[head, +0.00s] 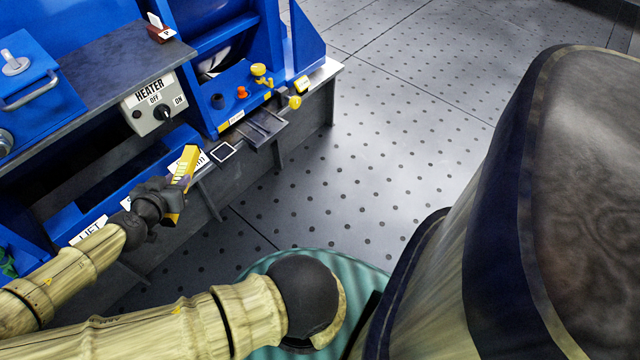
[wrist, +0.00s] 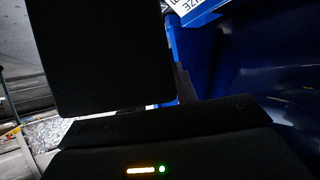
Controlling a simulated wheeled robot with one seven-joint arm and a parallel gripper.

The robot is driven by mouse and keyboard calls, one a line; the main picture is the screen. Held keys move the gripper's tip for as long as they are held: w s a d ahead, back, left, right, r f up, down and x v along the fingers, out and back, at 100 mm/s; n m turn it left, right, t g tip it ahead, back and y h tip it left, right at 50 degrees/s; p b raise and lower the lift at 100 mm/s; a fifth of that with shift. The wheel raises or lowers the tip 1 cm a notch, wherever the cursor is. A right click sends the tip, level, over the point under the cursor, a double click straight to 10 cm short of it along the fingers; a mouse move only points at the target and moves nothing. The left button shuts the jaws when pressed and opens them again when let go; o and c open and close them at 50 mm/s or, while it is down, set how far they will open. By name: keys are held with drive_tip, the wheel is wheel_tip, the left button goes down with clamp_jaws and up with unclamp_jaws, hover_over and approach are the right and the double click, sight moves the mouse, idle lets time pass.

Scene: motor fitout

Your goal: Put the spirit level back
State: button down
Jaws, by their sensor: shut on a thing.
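The spirit level (head: 181,184) is a yellow bar with dark markings, in the head view at the left. My gripper (head: 168,194) is shut on it and holds it tilted, close to the front of the blue bins. Whether the level touches a bin edge I cannot tell. In the wrist view, a large dark block fills the upper left and the dark gripper body (wrist: 170,150) fills the bottom. The level cannot be made out clearly there.
A blue bin (head: 120,185) with white labels lies along the bench front. A heater switch box (head: 153,103) hangs under the grey shelf (head: 115,65). Yellow and orange knobs (head: 258,70) stand on the blue unit behind. The dotted floor (head: 390,150) to the right is clear.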

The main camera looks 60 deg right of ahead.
drive_tip(key=shift+w+n+t+y+p, duration=0.4)
drive_tip(key=shift+w+n+t+p, duration=0.1)
drive_tip(key=shift+n+t, duration=0.25)
drive_tip(key=w+a+r+n+t+y+p, duration=0.2)
drive_tip(key=w+a+n+t+y, duration=0.3)
drive_tip(key=a+n, duration=0.3)
drive_tip(key=shift+w+a+r+y+p, duration=0.35)
drive_tip(key=shift+w+a+y+p, duration=0.45)
drive_tip(key=shift+a, duration=0.35)
